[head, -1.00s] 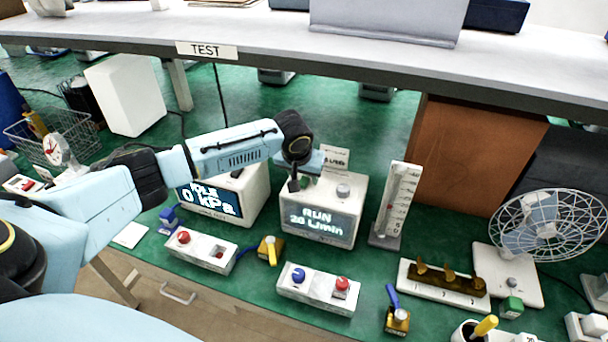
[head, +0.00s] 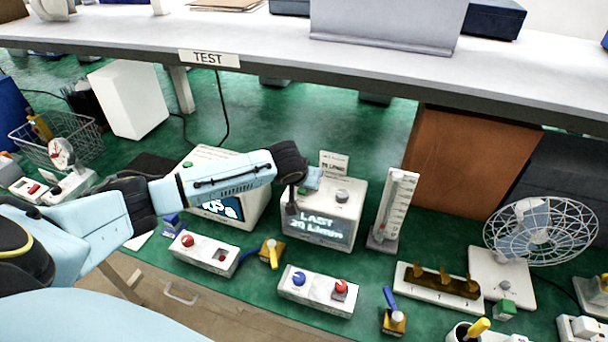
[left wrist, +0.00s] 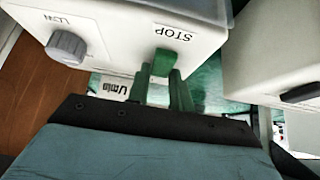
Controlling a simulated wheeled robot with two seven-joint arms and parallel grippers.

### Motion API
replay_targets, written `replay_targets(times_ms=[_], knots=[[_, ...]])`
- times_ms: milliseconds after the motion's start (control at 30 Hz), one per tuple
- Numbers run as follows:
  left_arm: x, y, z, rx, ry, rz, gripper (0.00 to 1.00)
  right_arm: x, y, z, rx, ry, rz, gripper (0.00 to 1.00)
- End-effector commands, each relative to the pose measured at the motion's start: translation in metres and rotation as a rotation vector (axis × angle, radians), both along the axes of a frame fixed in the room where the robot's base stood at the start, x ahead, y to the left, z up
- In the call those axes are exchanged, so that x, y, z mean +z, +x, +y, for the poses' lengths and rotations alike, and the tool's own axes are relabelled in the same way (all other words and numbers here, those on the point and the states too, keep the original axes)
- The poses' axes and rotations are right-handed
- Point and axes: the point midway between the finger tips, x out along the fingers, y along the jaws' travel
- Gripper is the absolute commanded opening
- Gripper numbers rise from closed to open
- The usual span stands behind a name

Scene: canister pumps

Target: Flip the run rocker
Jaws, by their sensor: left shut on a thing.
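The white pump box (head: 325,215) has a grey knob (head: 342,196) on top and a display reading "LAST 20 L/min". In the left wrist view, the green run rocker (left wrist: 164,62) sits beside a "STOP" label on the box's white face. There the fingers (left wrist: 160,88) are shut on the rocker. The knob (left wrist: 67,48) with a "LOW" label is left of it. My right gripper is not in view.
A second white box with a display (head: 225,205) stands close on the left, partly behind my arm. A flow gauge (head: 393,210) stands right of the pump box. Switch blocks (head: 205,254) (head: 318,291) lie in front. A fan (head: 540,230) stands at right.

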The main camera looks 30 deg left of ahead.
Motion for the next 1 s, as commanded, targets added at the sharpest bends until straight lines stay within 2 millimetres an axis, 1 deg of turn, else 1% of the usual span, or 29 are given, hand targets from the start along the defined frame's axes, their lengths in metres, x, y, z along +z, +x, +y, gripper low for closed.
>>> replay_targets(times_ms=[33, 200, 500, 533, 700, 1000], knots=[[-0.0001, -0.0019, -0.0008, 0.0, 0.003, -0.021, 0.0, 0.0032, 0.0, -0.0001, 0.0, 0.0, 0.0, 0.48], [-0.0004, -0.0023, -0.0001, 0.001, 0.015, -0.067, 0.0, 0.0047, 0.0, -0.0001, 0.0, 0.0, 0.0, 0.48], [-0.0007, -0.0021, 0.0, 0.001, 0.017, -0.071, 0.0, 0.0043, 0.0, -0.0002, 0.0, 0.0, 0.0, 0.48], [-0.0007, -0.0021, 0.0, 0.001, 0.017, -0.071, 0.23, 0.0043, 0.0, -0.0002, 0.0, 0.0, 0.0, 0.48], [-0.0006, -0.0021, 0.0, 0.0, 0.017, -0.071, 0.44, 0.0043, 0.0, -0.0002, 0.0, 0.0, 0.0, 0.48], [0.0005, -0.0027, -0.0003, 0.0, 0.017, -0.071, 0.44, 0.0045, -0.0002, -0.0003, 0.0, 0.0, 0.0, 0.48]])
